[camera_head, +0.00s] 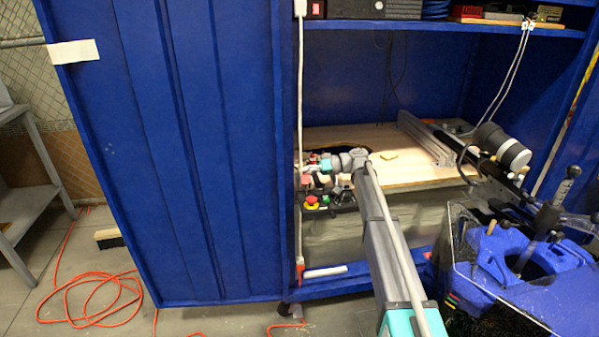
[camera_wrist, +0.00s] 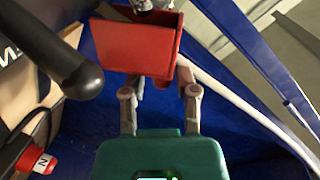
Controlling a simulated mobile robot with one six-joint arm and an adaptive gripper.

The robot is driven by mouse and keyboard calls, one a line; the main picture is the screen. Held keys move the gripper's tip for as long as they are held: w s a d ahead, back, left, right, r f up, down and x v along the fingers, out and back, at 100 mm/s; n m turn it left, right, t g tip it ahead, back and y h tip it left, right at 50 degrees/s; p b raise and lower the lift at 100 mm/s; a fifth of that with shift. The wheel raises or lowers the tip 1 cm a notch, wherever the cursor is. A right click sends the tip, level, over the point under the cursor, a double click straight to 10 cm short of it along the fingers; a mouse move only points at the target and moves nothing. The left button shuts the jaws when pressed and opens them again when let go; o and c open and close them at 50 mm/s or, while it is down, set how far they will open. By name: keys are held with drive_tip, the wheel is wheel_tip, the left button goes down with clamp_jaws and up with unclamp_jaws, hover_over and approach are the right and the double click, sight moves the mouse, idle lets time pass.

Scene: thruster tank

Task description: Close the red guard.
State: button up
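The red guard (camera_wrist: 140,45) shows in the wrist view as a boxy red flap at the top middle, tilted, with a metal part above it. My gripper (camera_wrist: 160,88) is just below it in the picture, its two grey fingers apart. The fingertips reach the guard's lower edge and are partly hidden; I cannot tell whether they touch it. A small red piece shows between the fingers, and nothing is clearly gripped.
A white tube (camera_wrist: 220,95) runs along the right. In the head view, a red emergency button (camera_head: 311,201) sits by the wooden bench top (camera_head: 405,175).

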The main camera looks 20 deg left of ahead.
drive_tip(key=shift+o, duration=0.3)
drive_tip(key=shift+a, duration=0.15)
drive_tip(key=shift+c, duration=0.3)
drive_tip(key=shift+r, duration=0.2)
drive_tip(key=c, duration=0.5)
drive_tip(key=shift+m+t, duration=0.3)
drive_tip(key=shift+c, duration=0.8)
drive_tip(key=shift+s+m, duration=0.1)
drive_tip(key=shift+m, duration=0.3)
clamp_jaws()
drive_tip(key=m+t, duration=0.2)
drive_tip(key=d+m+t+p, duration=0.1)
drive_tip(key=shift+r+m+t+y, duration=0.2)
drive_tip(key=shift+m+t+y, duration=0.2)
drive_tip(key=d+m+t+h, duration=0.1)
drive_tip(key=d+m+t, duration=0.2)
drive_tip(key=m, duration=0.1)
drive_tip(key=d+m+t+h, duration=0.1)
drive_tip(key=d+m+t, duration=0.2)
drive_tip(key=m+t, duration=0.1)
drive_tip(key=s+d+m+t, duration=0.1)
drive_tip(key=d+m+t, duration=0.2)
drive_tip(key=m, duration=0.3)
drive_tip(key=shift+d+t+h, duration=0.15)
drive_tip(key=shift+t+h, duration=0.15)
drive_tip(key=shift+h, duration=0.1)
drive_tip(key=shift+d+r+m+t, duration=0.1)
drive_tip(key=shift+d+m+t, duration=0.35)
drive_tip(key=shift+m, duration=0.25)
